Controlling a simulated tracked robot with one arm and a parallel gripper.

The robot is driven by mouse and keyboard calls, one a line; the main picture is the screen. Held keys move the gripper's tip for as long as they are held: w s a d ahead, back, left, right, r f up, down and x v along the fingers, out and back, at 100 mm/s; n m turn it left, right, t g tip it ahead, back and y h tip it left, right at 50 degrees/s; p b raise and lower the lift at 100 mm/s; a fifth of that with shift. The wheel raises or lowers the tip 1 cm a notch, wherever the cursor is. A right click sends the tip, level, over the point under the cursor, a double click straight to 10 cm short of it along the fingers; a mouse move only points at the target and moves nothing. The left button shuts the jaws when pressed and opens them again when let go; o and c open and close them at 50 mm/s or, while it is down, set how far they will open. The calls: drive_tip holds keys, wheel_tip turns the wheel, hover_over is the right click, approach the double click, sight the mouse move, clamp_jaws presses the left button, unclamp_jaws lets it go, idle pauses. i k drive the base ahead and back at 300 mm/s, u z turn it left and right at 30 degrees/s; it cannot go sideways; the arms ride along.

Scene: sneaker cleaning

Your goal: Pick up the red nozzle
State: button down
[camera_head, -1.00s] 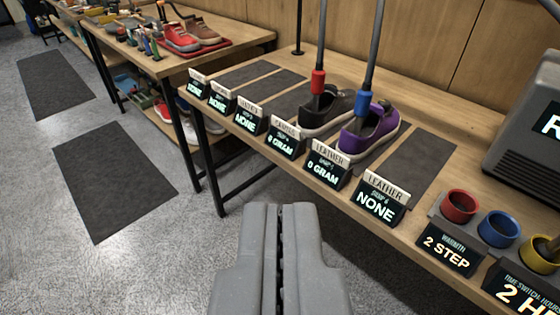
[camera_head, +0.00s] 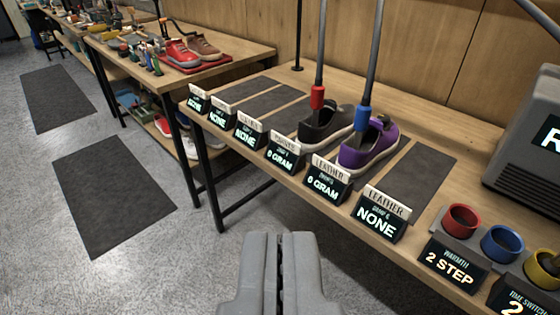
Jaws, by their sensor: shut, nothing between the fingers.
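The red nozzle (camera_head: 317,97) is on the end of a grey hose and points down into a dark grey sneaker (camera_head: 328,122) on the table. A blue nozzle (camera_head: 362,119) on a second hose stands to its right, down in a purple sneaker (camera_head: 370,143). The lower tips of both nozzles are hidden inside the shoes. My gripper (camera_head: 280,238) is shut and empty, at the bottom middle of the view, in front of the table and apart from both nozzles.
Several label stands (camera_head: 325,178) line the table's front edge. Red (camera_head: 461,220) and blue (camera_head: 502,243) knobs or cups sit at the right, below a grey machine (camera_head: 525,135). Another table (camera_head: 240,50) with red and brown shoes stands at the back left. Floor mats (camera_head: 112,190) lie at left.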

sight(317, 90)
drive_tip(key=u, duration=0.1)
drive_tip(key=i, duration=1.35)
drive_tip(key=z, duration=0.4)
